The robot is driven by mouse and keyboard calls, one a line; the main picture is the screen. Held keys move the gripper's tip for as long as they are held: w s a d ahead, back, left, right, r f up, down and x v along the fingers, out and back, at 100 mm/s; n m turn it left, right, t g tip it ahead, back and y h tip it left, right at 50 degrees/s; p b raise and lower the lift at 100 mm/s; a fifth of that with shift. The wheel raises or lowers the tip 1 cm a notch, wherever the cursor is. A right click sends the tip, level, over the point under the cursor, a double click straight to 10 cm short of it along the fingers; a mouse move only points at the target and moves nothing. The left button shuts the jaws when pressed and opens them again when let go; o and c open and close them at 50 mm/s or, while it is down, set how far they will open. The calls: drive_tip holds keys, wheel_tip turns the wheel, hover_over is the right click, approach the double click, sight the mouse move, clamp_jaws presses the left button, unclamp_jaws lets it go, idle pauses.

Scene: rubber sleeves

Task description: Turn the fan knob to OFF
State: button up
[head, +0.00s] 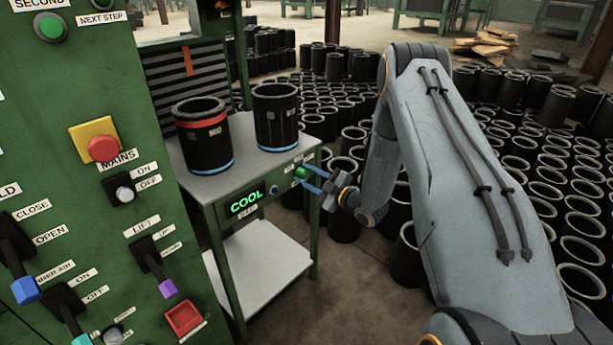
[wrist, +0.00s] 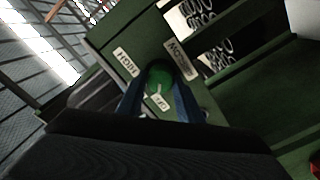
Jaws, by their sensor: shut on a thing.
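The fan knob is a round green knob (wrist: 160,75) in the wrist view, with a HIGH label (wrist: 126,62) to its left, a LOW label (wrist: 182,60) to its upper right and an OFF label (wrist: 161,102) just below it. In the head view the green knob (head: 301,172) is on the front of the green table. My gripper (wrist: 158,92) has its blue fingers on either side of the knob and is shut on it. The gripper (head: 306,180) reaches it from the right in the head view. I cannot tell clearly where the knob points.
Two black sleeves (head: 204,150) (head: 275,128) stand on the tabletop. A green control panel (head: 75,190) fills the left. Many black sleeves stand on the floor behind and right.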

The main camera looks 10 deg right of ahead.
drive_tip(key=o, duration=1)
drive_tip(key=v, duration=0.7)
drive_tip(key=shift+s+d+b, duration=0.25)
drive_tip(key=shift+s+b, duration=0.05)
drive_tip(key=shift+b, duration=0.1)
